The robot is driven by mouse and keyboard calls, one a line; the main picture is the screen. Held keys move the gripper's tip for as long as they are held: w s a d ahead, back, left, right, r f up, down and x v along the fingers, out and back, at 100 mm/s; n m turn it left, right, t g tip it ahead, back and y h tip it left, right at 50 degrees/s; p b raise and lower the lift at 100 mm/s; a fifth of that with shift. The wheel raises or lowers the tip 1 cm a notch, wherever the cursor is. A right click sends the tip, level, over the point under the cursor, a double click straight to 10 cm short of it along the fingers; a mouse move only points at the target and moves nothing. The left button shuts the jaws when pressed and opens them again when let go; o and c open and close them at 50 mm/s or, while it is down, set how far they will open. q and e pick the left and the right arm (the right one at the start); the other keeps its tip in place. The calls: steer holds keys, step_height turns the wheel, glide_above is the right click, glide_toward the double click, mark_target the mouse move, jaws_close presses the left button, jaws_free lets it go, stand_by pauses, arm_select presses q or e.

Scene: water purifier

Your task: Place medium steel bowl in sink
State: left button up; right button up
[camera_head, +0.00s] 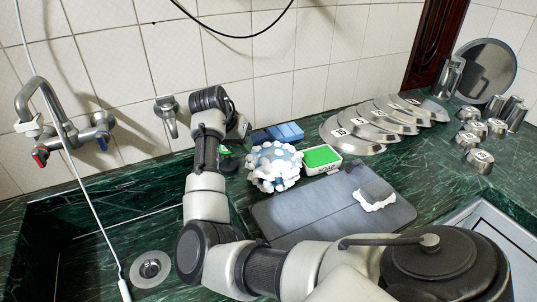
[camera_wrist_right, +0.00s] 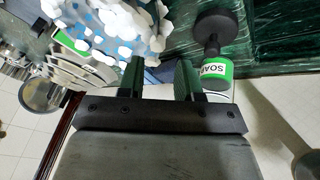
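Several labelled steel pieces overlap in a row (camera_head: 365,128) along the back wall, and several small round labelled steel vessels (camera_head: 475,130) stand further right. I cannot tell which is the medium steel bowl. The dark green stone sink (camera_head: 95,215) is at the lower left, with a round drain (camera_head: 152,268) and no bowl visible in it. My right gripper (camera_wrist_right: 158,72) is open, its two fingers apart with nothing between them. In the head view it is near the back wall, partly hidden by its own wrist. My left gripper is not in view.
A soap bottle (camera_wrist_right: 214,50) is close beside the right gripper. A tap (camera_head: 65,125) overhangs the sink.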

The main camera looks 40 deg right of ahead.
mark_target(252, 161)
steer(key=x, duration=0.2)
steer(key=shift+s+d+f, duration=0.15)
steer(key=shift+f, duration=0.05)
steer(key=x, duration=0.5)
steer(key=shift+s, duration=0.25)
steer(key=shift+f, duration=0.4)
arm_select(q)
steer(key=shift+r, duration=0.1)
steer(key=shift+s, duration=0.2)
arm_select(e)
jaws_close()
steer(key=shift+r, duration=0.1)
